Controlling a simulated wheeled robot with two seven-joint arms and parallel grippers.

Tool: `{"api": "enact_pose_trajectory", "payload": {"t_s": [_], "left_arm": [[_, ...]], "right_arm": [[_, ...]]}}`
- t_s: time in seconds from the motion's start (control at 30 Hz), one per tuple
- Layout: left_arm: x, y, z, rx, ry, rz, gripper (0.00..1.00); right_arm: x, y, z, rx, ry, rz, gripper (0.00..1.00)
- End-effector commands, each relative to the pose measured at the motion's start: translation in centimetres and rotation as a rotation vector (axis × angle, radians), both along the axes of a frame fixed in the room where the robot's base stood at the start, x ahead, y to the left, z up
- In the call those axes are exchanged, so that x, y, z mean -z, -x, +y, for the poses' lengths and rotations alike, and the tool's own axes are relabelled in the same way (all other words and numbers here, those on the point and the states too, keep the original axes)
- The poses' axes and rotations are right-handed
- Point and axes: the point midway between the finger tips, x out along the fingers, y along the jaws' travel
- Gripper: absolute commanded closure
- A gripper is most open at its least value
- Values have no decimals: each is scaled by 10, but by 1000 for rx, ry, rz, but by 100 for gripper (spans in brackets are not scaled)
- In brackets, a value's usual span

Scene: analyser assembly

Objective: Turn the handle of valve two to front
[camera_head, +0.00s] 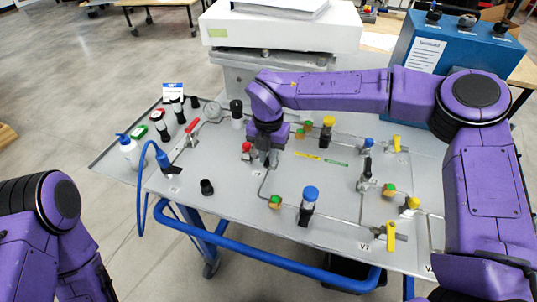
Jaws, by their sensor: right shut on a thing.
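My right gripper (262,158) points down at the left-middle part of the grey panel (235,208), on a pipe line. It is shut on a small part, seemingly a valve handle, which its fingers hide. Which way that handle points cannot be seen. A small label lies on the panel just below the fingers, too small to read.
Yellow valve handles (391,236) and a blue-capped part (309,197) stand on the panel's right half. A blue box (455,50) is behind.

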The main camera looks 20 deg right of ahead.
Motion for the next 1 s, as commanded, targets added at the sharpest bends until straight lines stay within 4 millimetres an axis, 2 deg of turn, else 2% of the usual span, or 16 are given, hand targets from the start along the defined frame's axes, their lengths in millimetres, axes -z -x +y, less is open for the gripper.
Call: {"api": "enact_pose_trajectory", "payload": {"t_s": [0.17,0.2,0.23,0.27,0.5,0.6,0.67,0.9,1.0], "left_arm": [[0,0,0,0,0,0,57],[0,0,0,0,0,0,57],[0,0,0,0,0,0,57],[0,0,0,0,0,0,57],[0,0,0,0,0,0,57],[1,0,0,0,0,0,57],[3,0,0,0,0,0,57],[9,0,0,0,0,0,57],[10,0,0,0,0,0,57]], "right_arm": [[-2,-2,0,2,-2,-6,100],[-2,-2,0,2,-2,-6,70],[-2,-2,0,2,-2,-6,60],[-2,-1,0,2,-2,-5,57],[-1,-1,0,0,-1,-2,57],[-7,-1,0,0,-1,-4,57],[-16,-2,0,0,0,-6,57],[-73,-2,0,2,-1,-8,57],[-92,-1,0,2,0,-6,57]]}}
